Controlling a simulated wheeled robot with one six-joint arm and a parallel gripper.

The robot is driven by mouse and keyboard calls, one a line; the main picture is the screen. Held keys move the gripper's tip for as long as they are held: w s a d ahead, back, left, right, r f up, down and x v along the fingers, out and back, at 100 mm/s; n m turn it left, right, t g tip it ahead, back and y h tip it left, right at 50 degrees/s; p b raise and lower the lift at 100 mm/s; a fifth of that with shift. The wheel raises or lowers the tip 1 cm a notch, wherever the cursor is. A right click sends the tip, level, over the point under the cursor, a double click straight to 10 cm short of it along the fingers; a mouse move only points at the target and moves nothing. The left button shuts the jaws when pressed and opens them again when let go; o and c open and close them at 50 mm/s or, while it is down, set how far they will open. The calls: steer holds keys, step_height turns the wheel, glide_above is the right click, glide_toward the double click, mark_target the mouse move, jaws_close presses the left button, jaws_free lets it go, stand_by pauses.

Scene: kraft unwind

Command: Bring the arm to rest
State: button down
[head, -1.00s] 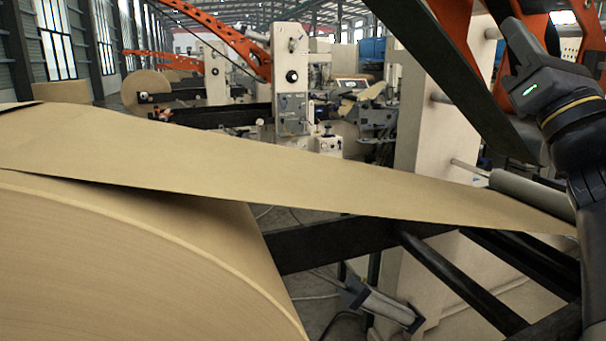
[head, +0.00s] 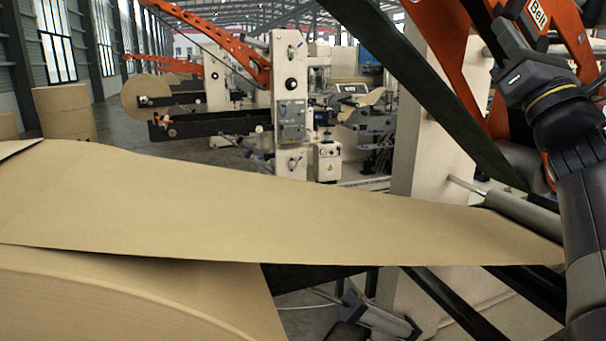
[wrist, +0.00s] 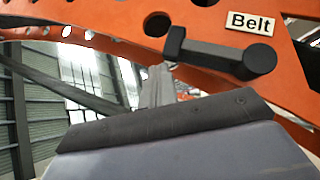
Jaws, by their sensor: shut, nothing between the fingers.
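My gripper (wrist: 158,78) shows in the wrist view as narrow grey fingers, shut and empty, beyond the dark edge of my own wrist housing. An orange arm with a white "Belt" label (wrist: 250,23) and a black lever handle (wrist: 222,52) lies just beyond the fingers. I cannot tell the exact gap. In the head view my dark arm rises along the right edge, with the wrist near the orange frame (head: 560,30); the fingertips are not clear there.
A kraft paper web (head: 300,215) runs from the large roll (head: 120,300) at lower left to a grey roller (head: 520,213) beside my arm. A dark slanted belt (head: 440,90) hangs close left of my wrist. A cream machine column (head: 430,150) stands behind.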

steer(key=s+f+b, duration=0.2)
steer(key=f, duration=0.5)
steer(key=s+d+f+b, duration=0.1)
steer(key=s+f+b, duration=0.1)
steer(key=f, duration=0.4)
steer(key=shift+s+d+f+b, duration=0.3)
steer(key=shift+s+f+b, duration=0.05)
steer(key=shift+b, duration=0.3)
steer(key=shift+w+a, duration=0.1)
